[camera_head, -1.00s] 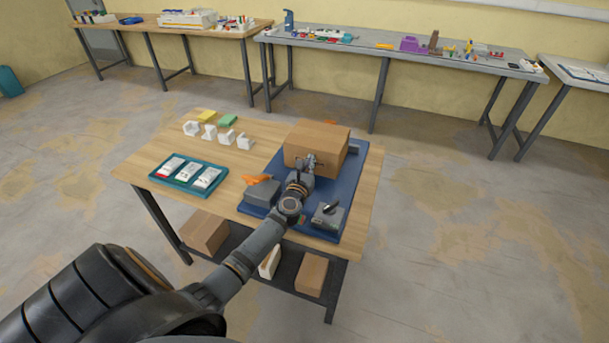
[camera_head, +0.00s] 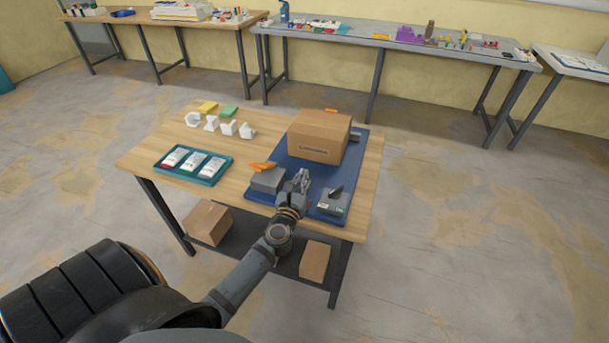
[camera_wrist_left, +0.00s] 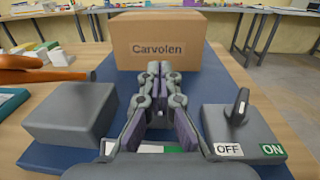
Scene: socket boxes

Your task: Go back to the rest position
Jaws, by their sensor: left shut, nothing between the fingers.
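My left gripper (camera_head: 301,178) is shut and empty, above the front part of the blue mat (camera_head: 284,155) on the wooden table. In the left wrist view its fingers (camera_wrist_left: 160,70) are together, pointing toward a closed cardboard box (camera_wrist_left: 158,40) marked "Carvolen". That box (camera_head: 318,137) stands on the back of the mat, apart from the gripper. A grey block (camera_wrist_left: 72,112) lies to the left of the gripper, and a grey switch box (camera_wrist_left: 243,130) with a dark lever and OFF and ON labels to the right. My right gripper is not in view.
A teal tray (camera_head: 166,170) with several white packs lies at the table's left. Several white sockets (camera_head: 228,127) and a yellow and a green block stand behind it. An orange tool (camera_head: 262,166) lies by the grey block. Boxes (camera_head: 314,262) sit on the lower shelf.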

